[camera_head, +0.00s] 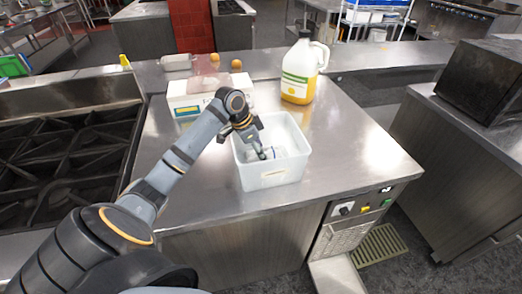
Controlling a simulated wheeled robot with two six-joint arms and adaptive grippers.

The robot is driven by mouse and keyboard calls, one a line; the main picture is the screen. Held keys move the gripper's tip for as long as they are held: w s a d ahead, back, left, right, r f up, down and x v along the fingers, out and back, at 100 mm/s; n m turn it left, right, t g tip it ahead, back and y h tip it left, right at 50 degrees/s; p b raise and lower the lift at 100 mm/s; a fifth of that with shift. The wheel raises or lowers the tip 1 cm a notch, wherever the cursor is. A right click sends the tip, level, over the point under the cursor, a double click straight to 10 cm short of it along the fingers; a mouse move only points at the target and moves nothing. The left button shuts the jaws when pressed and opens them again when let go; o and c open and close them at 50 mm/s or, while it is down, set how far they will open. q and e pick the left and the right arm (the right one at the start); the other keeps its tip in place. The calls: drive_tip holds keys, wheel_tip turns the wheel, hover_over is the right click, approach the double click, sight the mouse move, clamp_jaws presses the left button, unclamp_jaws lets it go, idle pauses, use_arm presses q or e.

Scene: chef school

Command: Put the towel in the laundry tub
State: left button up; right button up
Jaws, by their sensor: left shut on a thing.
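The laundry tub (268,179) is a white, open plastic tub on the steel counter. My left gripper (264,153) reaches down inside the tub, below its rim. It is shut on the towel (278,153), a small whitish cloth seen in part at the fingertips. The fingers hide some of the towel, and I cannot tell whether it touches the tub floor. My right gripper is not in view.
A jug of yellow liquid (299,75) stands behind the tub at the right. A white box (185,103) stands behind at the left. A black gas stove (60,150) adjoins the counter on the left. The steel counter (350,150) is clear to the right.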

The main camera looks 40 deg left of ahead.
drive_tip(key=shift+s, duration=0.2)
use_arm(q)
drive_tip(key=o, duration=1.1)
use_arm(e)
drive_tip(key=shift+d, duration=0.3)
use_arm(q)
drive_tip(key=shift+o, duration=0.2)
drive_tip(key=v, duration=1.2)
drive_tip(key=shift+b, duration=0.35)
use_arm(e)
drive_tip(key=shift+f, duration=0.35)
use_arm(q)
drive_tip(key=shift+d, duration=0.1)
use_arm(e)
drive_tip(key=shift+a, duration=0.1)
